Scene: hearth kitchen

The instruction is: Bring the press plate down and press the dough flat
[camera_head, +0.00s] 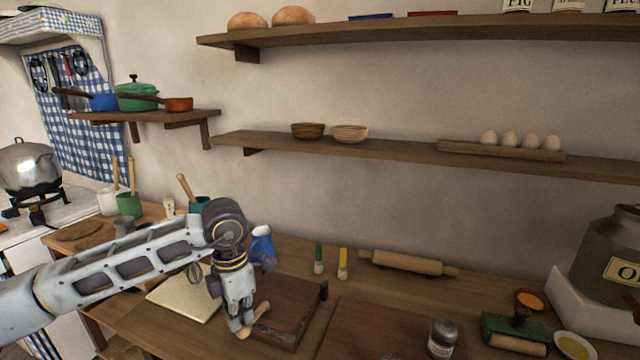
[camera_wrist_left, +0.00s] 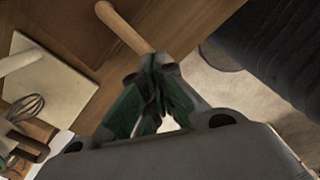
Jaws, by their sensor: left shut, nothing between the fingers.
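The press plate (camera_head: 288,297) is a dark brown wooden square that appears to lie flat on the counter right of my left gripper. A pale wooden handle (camera_head: 258,314) sticks out from its front left side. My left gripper (camera_head: 238,326) points down at the handle's near end, shut and empty. In the left wrist view the handle (camera_wrist_left: 125,27) ends close to my shut fingertips (camera_wrist_left: 158,72); I cannot tell whether they touch. No dough shows; anything under the plate is hidden. My right gripper is in neither view.
A brown board (camera_head: 372,335) and dark jar (camera_head: 442,338) are to the right. Two brushes (camera_head: 342,264) and a rolling pin (camera_head: 408,263) lie behind.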

